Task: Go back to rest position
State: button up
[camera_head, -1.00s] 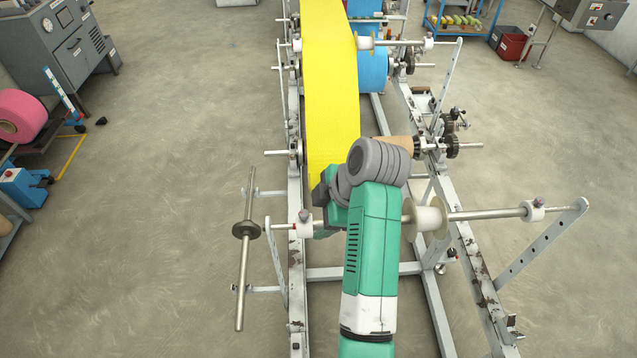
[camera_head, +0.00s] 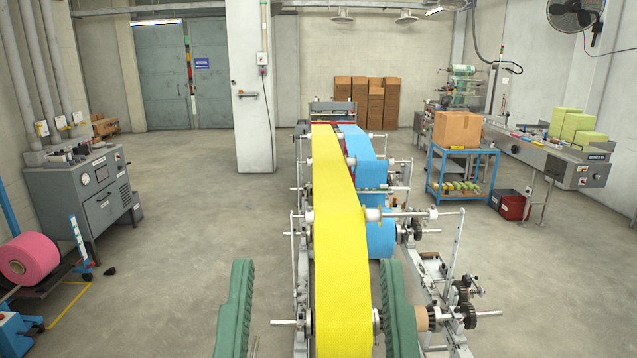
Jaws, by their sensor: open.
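Two upright green fingers with dark ribbed edges, which look like my gripper (camera_head: 317,264), rise from the bottom edge in the head view. They stand wide apart, with no object held between them. The yellow web on the machine shows between and behind them. The rest of my arm is out of view.
The flow-wrap line with its yellow web (camera_head: 335,225) and blue web (camera_head: 370,172) runs away ahead. A pink roll (camera_head: 28,258) and grey cabinet (camera_head: 85,190) stand left. A blue cart (camera_head: 462,180) and red bin (camera_head: 512,206) stand right.

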notch_tip(320, 180, up, 15)
jog(key=p, duration=1.2)
jog(key=shift+w, duration=0.45)
jog(key=shift+a+f, duration=0.1)
jog(key=shift+f, duration=0.05)
